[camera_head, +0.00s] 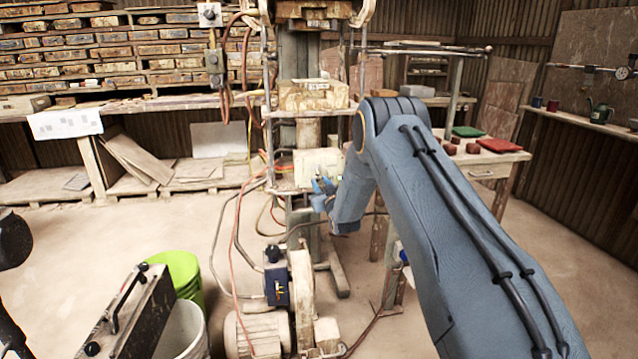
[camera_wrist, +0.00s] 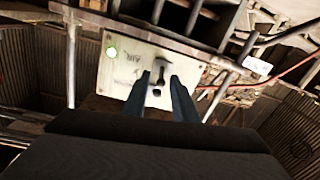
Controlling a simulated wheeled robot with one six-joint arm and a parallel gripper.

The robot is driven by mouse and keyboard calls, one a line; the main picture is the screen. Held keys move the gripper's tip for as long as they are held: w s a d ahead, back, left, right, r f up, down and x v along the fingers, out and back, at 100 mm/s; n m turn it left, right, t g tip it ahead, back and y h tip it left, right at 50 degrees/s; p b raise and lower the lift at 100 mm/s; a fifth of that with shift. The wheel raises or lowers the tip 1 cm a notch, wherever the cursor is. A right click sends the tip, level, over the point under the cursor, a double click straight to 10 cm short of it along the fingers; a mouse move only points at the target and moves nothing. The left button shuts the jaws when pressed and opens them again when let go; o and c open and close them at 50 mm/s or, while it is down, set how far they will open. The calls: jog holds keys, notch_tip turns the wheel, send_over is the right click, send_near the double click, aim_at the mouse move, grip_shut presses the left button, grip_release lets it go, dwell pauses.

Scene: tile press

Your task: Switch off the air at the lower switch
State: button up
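The pale air panel (camera_wrist: 115,75) fills the middle of the wrist view, tilted, its lettering upside down, apparently reading AIR. In the head view, my gripper (camera_head: 320,190) is at the front of the pale panel (camera_head: 316,163), low on the press; the switch is hidden there.
The press (camera_head: 313,95) stands in front of me, with hoses and cables at its left. A motor and wheel (camera_head: 300,285) sit below. A green bucket (camera_head: 180,268) and white bucket (camera_head: 183,335) stand left. A table (camera_head: 490,158) with red and green pieces is right.

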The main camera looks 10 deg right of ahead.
jog(key=shift+w+a, duration=0.15)
jog(key=shift+w, duration=0.75)
